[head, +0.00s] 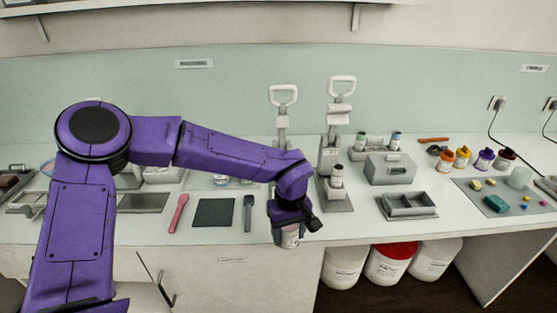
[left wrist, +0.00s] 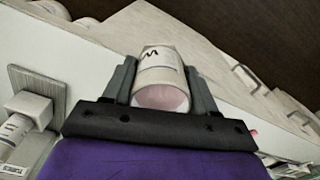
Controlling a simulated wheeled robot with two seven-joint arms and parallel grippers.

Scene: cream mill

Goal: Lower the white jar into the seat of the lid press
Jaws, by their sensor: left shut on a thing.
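My left gripper (head: 290,222) is shut on the white jar (head: 289,239), in front of the bench edge. In the left wrist view the jar (left wrist: 160,75) lies between both fingers, with a black mark on its side and a pinkish round end facing the camera. Two upright presses with loop handles stand at the back: a left press (head: 283,122), its lower part hidden behind my arm, and a right press (head: 339,125), with a small container (head: 337,176) at its base. I cannot tell which is the lid press. My right gripper is not in view.
A dark square mat (head: 213,212), a pink spatula (head: 179,212) and a grey spatula (head: 248,213) lie to the left. Lidded tubs (head: 391,262) stand under the bench.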

